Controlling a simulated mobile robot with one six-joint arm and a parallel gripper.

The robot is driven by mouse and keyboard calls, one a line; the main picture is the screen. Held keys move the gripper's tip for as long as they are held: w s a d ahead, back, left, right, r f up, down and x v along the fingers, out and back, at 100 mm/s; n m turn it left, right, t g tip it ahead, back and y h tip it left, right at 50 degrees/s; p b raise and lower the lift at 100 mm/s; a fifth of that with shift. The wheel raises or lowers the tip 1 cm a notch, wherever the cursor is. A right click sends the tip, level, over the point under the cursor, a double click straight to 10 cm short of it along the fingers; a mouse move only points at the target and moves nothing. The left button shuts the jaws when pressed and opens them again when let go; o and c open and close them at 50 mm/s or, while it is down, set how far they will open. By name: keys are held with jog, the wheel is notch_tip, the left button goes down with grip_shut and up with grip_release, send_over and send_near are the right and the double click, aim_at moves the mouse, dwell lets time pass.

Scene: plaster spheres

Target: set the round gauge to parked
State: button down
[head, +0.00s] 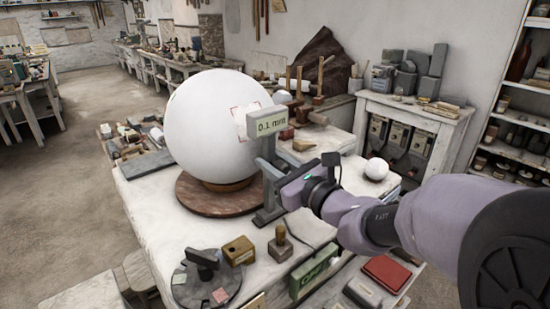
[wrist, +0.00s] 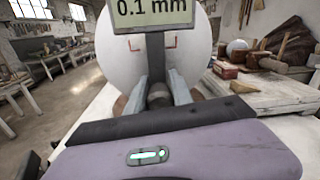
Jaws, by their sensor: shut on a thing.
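The gauge has a display box (head: 268,123) reading "0.1 mm" on a grey upright post above a grey foot on the bench. It stands at the right side of a large white sphere (head: 215,130). The display (wrist: 153,10) fills the top of the wrist view, with the sphere (wrist: 115,60) behind it. My gripper (head: 284,190) is at the lower part of the post. In the wrist view my gripper (wrist: 160,95) is shut on a grey part of the gauge below the display. The exact contact is partly hidden.
The sphere rests on a round brown board (head: 205,203). A dark disc (head: 190,297) with coloured patches and a black handle stands at the front, near a wooden block (head: 238,250), a stamp (head: 280,245) and a green box (head: 313,272). A small white ball (head: 376,169) is right.

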jog(key=w+d+p, duration=0.4)
jog(key=w+d, duration=1)
jog(key=c, duration=1.5)
grip_release()
jog(key=shift+r, duration=0.1)
jog(key=o, duration=0.4)
jog(key=shift+w+d, duration=0.2)
jog(key=shift+c, duration=0.2)
jog(key=shift+s, duration=0.15)
jog(key=v, duration=1.7)
jog(key=shift+p, duration=0.35)
